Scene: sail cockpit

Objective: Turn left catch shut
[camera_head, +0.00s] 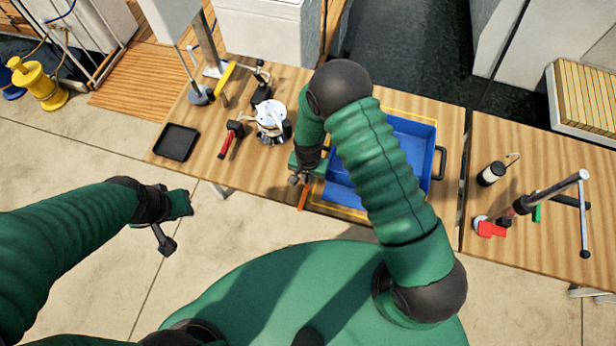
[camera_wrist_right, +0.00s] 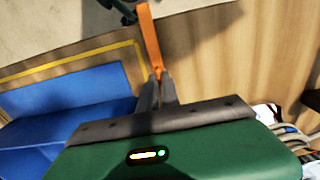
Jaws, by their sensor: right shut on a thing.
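An orange lever (camera_head: 302,196), apparently the left catch, is at the table's front edge beside the front left corner of the blue bin (camera_head: 412,152). My right gripper (camera_head: 296,180) reaches down to it, and its jaws are shut on the lever's near end. The right wrist view shows the orange lever (camera_wrist_right: 150,38) running out from between the fingertips (camera_wrist_right: 158,76). Its pivot cannot be made out. My left gripper (camera_head: 166,240) hangs over the floor in front of the table, away from the bin; its jaw opening is unclear.
A yellow line (camera_head: 405,114) borders the blue bin. Left of my right gripper stand a silver winch-like device (camera_head: 272,122), a red-handled tool (camera_head: 230,138) and a black tray (camera_head: 176,142). A second table (camera_head: 545,240) on the right bears a lever and small red parts.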

